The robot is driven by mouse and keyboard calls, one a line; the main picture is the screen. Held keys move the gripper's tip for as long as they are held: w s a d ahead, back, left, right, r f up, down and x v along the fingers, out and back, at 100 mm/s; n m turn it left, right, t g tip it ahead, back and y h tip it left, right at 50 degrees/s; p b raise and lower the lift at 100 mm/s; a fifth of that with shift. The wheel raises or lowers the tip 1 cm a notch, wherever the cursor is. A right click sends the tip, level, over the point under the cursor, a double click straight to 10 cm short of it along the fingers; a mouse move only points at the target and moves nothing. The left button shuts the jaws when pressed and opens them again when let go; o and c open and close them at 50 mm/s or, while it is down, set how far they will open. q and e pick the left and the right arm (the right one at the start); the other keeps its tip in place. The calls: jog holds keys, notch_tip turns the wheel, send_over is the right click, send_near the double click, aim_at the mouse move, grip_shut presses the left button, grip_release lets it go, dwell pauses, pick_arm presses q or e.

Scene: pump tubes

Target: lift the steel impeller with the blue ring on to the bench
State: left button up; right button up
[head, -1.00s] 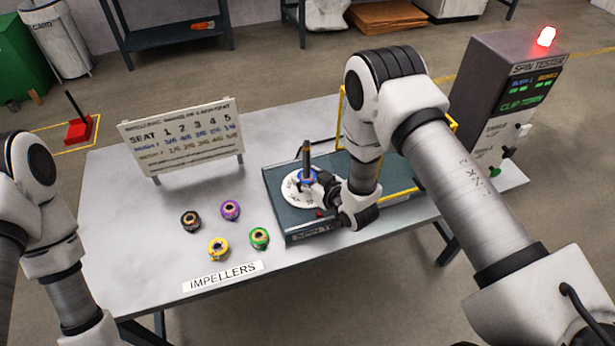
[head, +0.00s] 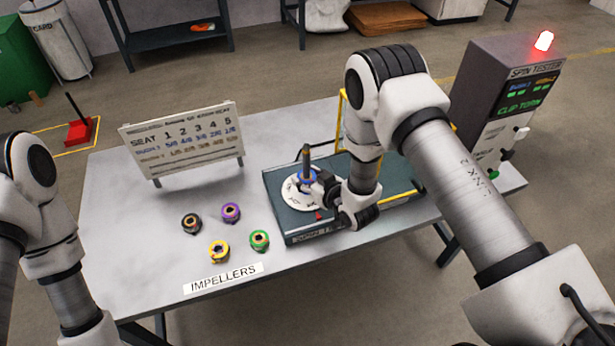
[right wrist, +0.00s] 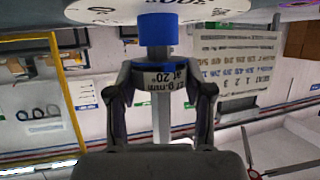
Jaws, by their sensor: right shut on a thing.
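The steel impeller with the blue ring (head: 307,176) is around the upright shaft (head: 306,155) of the spin tester's deck, above its white disc (head: 290,194). My right gripper (head: 325,184) is shut on it from the right. In the right wrist view, which looks upside down, the fingers grip the steel impeller (right wrist: 160,78), which has printing on its side. A blue collar (right wrist: 158,30) sits between it and the white disc (right wrist: 130,10). The shaft shows between my fingers. Only part of my left arm shows at the left; its gripper is out of view.
Black (head: 191,223), purple (head: 231,212), yellow (head: 218,252) and green (head: 259,240) impellers stand on the bench (head: 120,220) near the IMPELLERS label. A seat chart (head: 182,140) stands behind them. A yellow frame (head: 342,120) borders the tester deck. The bench's left part is clear.

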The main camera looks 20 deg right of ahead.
jog(key=shift+r+p, duration=6.2)
jog(key=shift+r, duration=2.55)
